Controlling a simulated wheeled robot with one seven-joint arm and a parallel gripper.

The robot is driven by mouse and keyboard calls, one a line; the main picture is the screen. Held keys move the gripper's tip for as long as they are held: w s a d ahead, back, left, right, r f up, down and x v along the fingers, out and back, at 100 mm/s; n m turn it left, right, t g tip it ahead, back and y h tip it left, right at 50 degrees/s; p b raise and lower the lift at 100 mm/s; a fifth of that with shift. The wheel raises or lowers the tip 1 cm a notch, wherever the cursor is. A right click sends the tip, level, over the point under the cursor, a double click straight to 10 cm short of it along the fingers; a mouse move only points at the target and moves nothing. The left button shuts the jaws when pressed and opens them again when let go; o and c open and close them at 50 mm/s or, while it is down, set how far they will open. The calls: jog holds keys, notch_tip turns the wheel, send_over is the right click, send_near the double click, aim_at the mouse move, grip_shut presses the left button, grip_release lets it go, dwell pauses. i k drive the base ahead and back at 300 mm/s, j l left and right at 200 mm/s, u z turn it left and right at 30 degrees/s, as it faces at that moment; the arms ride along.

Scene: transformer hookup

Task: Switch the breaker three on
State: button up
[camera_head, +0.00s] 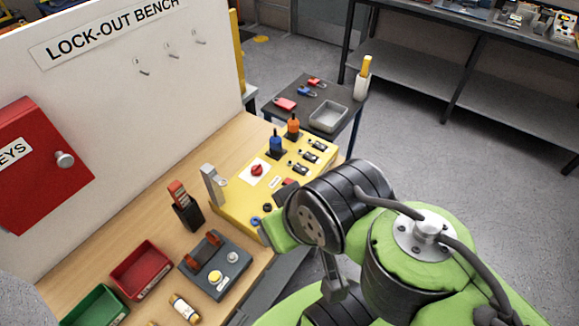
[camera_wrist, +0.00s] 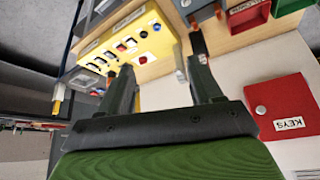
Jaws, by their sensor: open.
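A yellow panel (camera_head: 238,207) lies on the wooden bench top. It carries a row of small black breaker switches (camera_head: 308,157) near its far right end; their numbers and on or off positions are too small to read. In the wrist view the yellow panel (camera_wrist: 166,46) shows upside down beyond my fingers, with the breaker switches (camera_wrist: 101,61) toward its left end. My gripper (camera_wrist: 163,66) is open and empty, its two dark fingers apart from the panel. In the head view my arm hides most of the gripper and part of the panel's near right side.
The panel also holds a red rotary knob (camera_head: 257,170), a blue plug (camera_head: 276,143) and an orange plug (camera_head: 293,127). A red key box (camera_head: 35,150) hangs on the upright board at left. Red (camera_head: 141,268) and green (camera_head: 97,306) bins stand in front. A side table (camera_head: 276,106) stands behind.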

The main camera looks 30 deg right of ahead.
aim_at(317, 144)
jog(key=l+u, duration=0.35)
jog(key=l, duration=0.2)
jog(key=l+u, duration=0.35)
jog(key=l, duration=0.25)
